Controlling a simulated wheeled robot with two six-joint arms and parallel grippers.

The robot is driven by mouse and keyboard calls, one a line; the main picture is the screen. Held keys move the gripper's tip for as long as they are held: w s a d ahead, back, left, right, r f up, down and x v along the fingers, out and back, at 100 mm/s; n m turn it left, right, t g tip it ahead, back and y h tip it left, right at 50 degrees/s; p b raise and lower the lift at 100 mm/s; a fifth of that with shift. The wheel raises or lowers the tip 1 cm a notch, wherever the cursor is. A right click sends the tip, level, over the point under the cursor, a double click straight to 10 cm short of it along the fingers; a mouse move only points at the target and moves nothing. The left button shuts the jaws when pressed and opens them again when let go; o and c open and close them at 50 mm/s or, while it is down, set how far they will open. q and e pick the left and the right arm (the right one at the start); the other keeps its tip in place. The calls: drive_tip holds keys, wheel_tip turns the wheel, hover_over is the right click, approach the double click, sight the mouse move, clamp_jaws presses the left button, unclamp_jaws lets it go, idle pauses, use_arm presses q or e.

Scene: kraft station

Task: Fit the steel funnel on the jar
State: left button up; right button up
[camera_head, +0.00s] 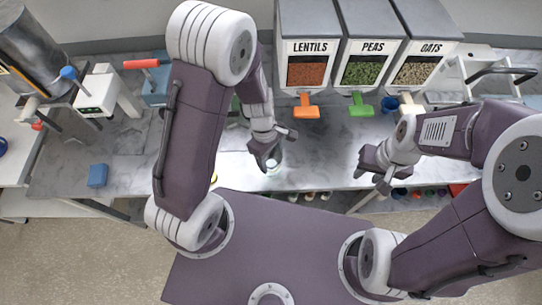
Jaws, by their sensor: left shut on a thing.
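My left gripper (266,162) is low over the front part of the marble counter, its fingers pointing down. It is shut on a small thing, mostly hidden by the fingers. A small, pale, glassy round shape (273,166) shows right at the fingertips; it looks like the jar, but I cannot tell whether it is the thing held. I cannot make out the steel funnel. My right gripper (373,172) is near the counter's front edge, to the right, with its fingers apart and nothing visible between them.
Lentils (307,66), peas (363,66) and oats (417,66) dispensers stand at the back of the marble counter (325,145). A blue block (97,175) lies at the left. A white device (97,92) and a steel cylinder (32,45) stand at the back left. Several small items sit below the front edge.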

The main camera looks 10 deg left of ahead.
use_arm(q)
drive_tip(key=shift+f, duration=0.25)
drive_tip(key=o, duration=1.5)
drive_tip(key=shift+o, duration=1.2)
drive_tip(key=shift+r, duration=0.1)
drive_tip(key=shift+r+p, duration=1.45)
drive_tip(key=shift+p, duration=0.1)
